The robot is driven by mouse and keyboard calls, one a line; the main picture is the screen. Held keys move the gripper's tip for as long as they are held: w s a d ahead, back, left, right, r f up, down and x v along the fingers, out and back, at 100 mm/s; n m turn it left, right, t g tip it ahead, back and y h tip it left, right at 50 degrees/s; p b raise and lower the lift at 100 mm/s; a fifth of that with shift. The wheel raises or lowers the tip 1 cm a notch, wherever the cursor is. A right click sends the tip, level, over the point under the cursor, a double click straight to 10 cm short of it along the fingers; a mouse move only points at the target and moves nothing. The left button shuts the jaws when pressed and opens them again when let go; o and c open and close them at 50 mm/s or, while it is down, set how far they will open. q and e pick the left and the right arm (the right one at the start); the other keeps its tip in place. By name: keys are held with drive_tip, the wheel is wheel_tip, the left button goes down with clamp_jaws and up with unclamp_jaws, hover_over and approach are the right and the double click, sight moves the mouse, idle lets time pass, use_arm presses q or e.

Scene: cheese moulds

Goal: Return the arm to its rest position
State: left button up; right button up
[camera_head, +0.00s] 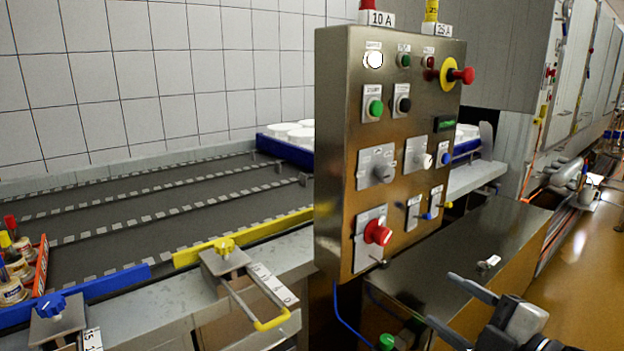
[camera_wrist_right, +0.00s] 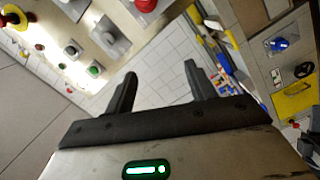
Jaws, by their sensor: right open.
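My right gripper (camera_head: 462,310) is at the lower right of the head view, in front of and below the control panel (camera_head: 335,200). Its two fingers are spread apart with nothing between them. In the right wrist view the gripper (camera_wrist_right: 158,90) also shows open and empty, with tiled floor or wall behind the fingers. My left gripper is not in the head view.
The steel panel carries a red knob (camera_head: 377,233), a red emergency button (camera_head: 460,75) and several switches. A conveyor (camera_head: 120,230) with a yellow rail (camera_head: 250,235) lies to the left. A blue tray (camera_head: 285,151) holds white moulds.

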use_arm(q)
drive_tip(key=p, duration=0.1)
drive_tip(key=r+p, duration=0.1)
drive_tip(key=p, duration=0.1)
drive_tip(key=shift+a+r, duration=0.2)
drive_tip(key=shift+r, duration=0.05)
use_arm(e)
drive_tip(key=s+a+f+m+g+h, duration=0.2)
drive_tip(key=s+a+f+m, duration=0.1)
drive_tip(key=s+f+m, duration=0.5)
drive_tip(key=s+a+f+m+g+h, duration=0.2)
drive_tip(key=s+f+m, duration=0.5)
drive_tip(key=f, duration=0.5)
drive_tip(key=shift+s+a+f+m+h, duration=0.15)
drive_tip(key=shift+s+a+m+h, duration=0.25)
drive_tip(key=shift+a+m+h, duration=0.45)
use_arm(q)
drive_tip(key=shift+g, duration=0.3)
use_arm(e)
drive_tip(key=shift+d, duration=0.1)
